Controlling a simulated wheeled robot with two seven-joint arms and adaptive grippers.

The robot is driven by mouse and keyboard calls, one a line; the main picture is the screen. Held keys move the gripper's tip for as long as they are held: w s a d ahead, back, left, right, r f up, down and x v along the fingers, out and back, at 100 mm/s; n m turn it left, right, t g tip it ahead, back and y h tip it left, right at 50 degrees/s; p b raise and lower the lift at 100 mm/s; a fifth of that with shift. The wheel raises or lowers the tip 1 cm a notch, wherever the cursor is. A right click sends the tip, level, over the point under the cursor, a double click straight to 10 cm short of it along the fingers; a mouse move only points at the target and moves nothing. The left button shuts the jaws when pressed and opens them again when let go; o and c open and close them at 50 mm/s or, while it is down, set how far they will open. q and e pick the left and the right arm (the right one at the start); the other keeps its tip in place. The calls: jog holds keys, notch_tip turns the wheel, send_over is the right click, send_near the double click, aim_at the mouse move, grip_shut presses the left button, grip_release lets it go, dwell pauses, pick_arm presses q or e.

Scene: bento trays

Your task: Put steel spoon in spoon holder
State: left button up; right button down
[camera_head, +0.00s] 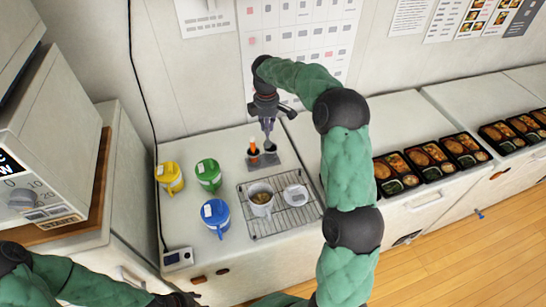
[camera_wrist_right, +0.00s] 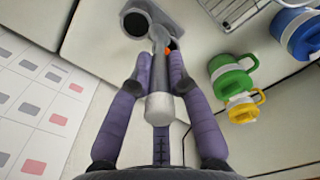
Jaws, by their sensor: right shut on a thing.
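My right gripper (camera_head: 268,122) is above the grey spoon holder (camera_head: 287,159) at the back of the counter. In the right wrist view its purple fingers (camera_wrist_right: 158,75) are shut on the steel spoon (camera_wrist_right: 158,108), whose grey handle end points at the camera. The spoon's far end is over or in the holder (camera_wrist_right: 185,18); I cannot tell which. One round opening of the holder shows empty beside it. An orange-handled utensil (camera_head: 253,147) stands in the holder, to the left. My left gripper (camera_head: 182,299) is low at the bottom left, its fingers unclear.
A wire rack (camera_head: 283,221) with a pot (camera_head: 260,198) and a white dish (camera_head: 295,194) is in front of the holder. Yellow (camera_head: 170,177), green (camera_head: 208,174) and blue (camera_head: 216,217) mugs stand left. Bento trays (camera_head: 422,159) line the right counter.

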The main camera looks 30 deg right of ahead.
aim_at(270, 140)
pick_arm(q)
jog(key=shift+w+d+f+b, duration=0.15)
jog(key=shift+d+f+b, duration=0.3)
jog(key=shift+f+b, duration=0.2)
pick_arm(e)
jog(key=w+d+f, duration=0.1)
jog(key=f, duration=0.2)
jog(key=w+d+f, duration=0.1)
jog(key=f, duration=0.3)
jog(key=w+d+f, duration=0.1)
jog(key=f, duration=0.3)
jog(key=shift+w+d+f, duration=0.1)
jog(key=shift+f, duration=0.05)
jog(key=c, duration=1.2)
grip_release()
jog(key=shift+f, duration=0.1)
pick_arm(q)
jog(key=shift+r+p, duration=0.75)
pick_arm(e)
notch_tip(270, 140, up, 12)
jog(key=shift+r, duration=0.15)
